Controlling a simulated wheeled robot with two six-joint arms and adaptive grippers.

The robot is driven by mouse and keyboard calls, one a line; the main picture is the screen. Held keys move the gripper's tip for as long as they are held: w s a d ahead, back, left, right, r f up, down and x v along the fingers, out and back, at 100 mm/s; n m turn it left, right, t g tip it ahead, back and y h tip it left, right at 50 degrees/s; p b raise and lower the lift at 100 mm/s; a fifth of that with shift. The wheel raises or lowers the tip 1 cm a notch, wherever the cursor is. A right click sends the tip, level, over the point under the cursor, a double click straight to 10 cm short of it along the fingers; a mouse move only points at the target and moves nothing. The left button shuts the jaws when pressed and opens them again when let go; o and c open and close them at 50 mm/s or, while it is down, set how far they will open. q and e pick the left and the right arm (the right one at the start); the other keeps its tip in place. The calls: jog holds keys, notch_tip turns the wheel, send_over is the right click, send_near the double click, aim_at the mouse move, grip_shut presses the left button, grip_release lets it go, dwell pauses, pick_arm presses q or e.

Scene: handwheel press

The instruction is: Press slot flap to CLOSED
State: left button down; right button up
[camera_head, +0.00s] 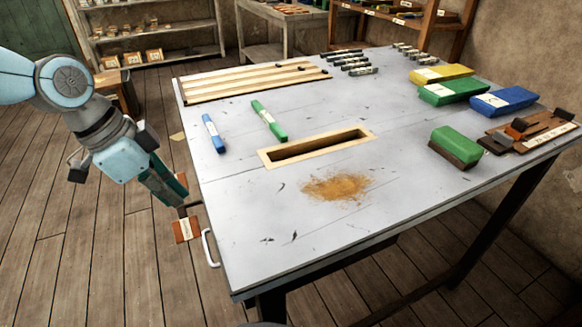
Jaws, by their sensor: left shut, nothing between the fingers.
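A slot (318,146) with a pale wooden frame is set in the grey table top. Its dark inside shows, and I cannot make out a flap across it. A small red-brown labelled plate (187,229) sits by the table's left edge, beside a white handle (210,248); its lettering is too small to read. My left gripper (180,200) is shut and empty, pointing down just above this plate. I cannot tell whether its fingertips touch the plate or its mount. My right gripper is not in view.
Sawdust-like powder (336,187) lies in front of the slot. A blue marker (213,133) and a green marker (268,120) lie behind it.

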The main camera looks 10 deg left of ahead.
pick_arm(q)
notch_tip(320, 180, up, 4)
jog(key=shift+r+p, duration=0.1)
jog(key=shift+p, duration=1.05)
